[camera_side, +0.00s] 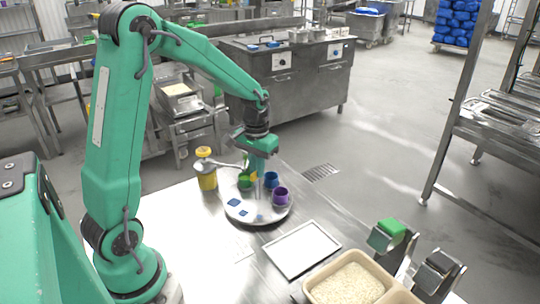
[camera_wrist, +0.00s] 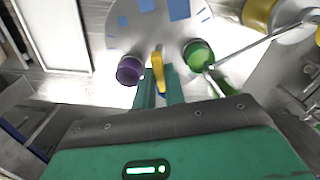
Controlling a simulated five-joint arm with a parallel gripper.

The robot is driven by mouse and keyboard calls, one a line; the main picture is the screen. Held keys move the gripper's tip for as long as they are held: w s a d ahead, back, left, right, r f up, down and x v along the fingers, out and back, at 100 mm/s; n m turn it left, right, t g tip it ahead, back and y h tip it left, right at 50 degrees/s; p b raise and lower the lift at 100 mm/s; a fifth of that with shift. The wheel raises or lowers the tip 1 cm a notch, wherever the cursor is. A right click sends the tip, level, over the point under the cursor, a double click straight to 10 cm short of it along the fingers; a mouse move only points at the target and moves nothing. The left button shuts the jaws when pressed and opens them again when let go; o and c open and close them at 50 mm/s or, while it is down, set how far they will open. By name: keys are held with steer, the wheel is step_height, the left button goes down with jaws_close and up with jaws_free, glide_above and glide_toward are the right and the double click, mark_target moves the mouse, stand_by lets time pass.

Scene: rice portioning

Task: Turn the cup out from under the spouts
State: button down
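A round turntable (camera_side: 236,213) with blue square marks bears a green cup (camera_side: 245,182), a blue cup (camera_side: 271,180) and a purple cup (camera_side: 281,197). A thin spout (camera_wrist: 237,57) runs from a yellow pump bottle (camera_side: 206,176) to the green cup (camera_wrist: 198,54), its tip close to the rim. A green spout piece (camera_wrist: 221,83) is beside it. My gripper (camera_wrist: 159,74) points down at the turntable's edge, between the purple cup (camera_wrist: 130,70) and the green cup. A yellow upright piece (camera_wrist: 158,65) stands between its fingers; whether they touch it is unclear. The blue cup is hidden in the wrist view.
A white rectangular tray (camera_side: 301,249) and a beige bin of rice (camera_side: 312,292) are on the steel table (camera_side: 205,243). A green block (camera_side: 391,226) sits on a metal stand at right. The table between turntable and tray is clear.

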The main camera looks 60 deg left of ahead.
steer(key=shift+n, duration=3.5)
steer(key=shift+r+n, duration=0.1)
steer(key=shift+n, duration=3.4)
steer(key=shift+a, duration=0.1)
steer(key=c, duration=1.5)
jaws_free()
steer(key=shift+o, duration=0.2)
steer(key=shift+r, duration=3.9)
